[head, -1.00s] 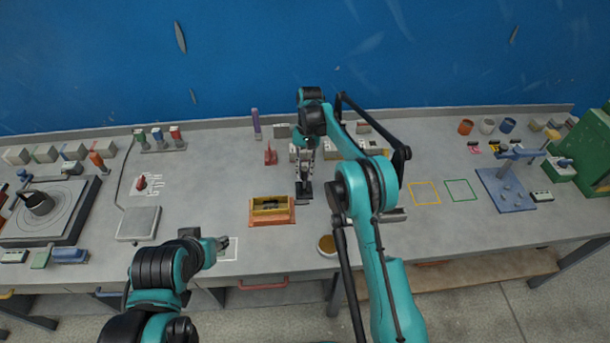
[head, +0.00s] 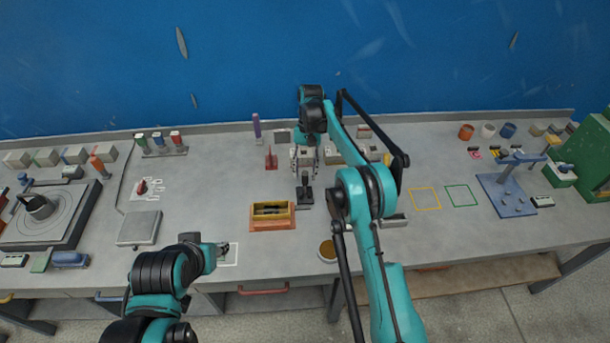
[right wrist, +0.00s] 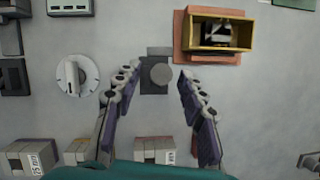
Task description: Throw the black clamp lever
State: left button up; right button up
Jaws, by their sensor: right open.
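The black clamp lever (head: 305,196) stands on the bench, just right of the yellow mould (head: 272,209) on its orange base (head: 272,224). My right gripper (head: 304,172) is open above the lever. Its fingers (right wrist: 157,80) spread to either side of the knob in the wrist view, with nothing gripped. I cannot tell how far the lever is tilted. My left gripper (head: 223,248) is low at the bench front, left of the mould; its jaws are unclear.
A round white dial (right wrist: 76,75) and several grey blocks (right wrist: 153,149) lie near the right gripper. A small round dish (head: 327,249) sits near the front edge. A blue stand (head: 507,190) is at the right. My right arm hides part of the bench.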

jog(key=shift+v, duration=2.8)
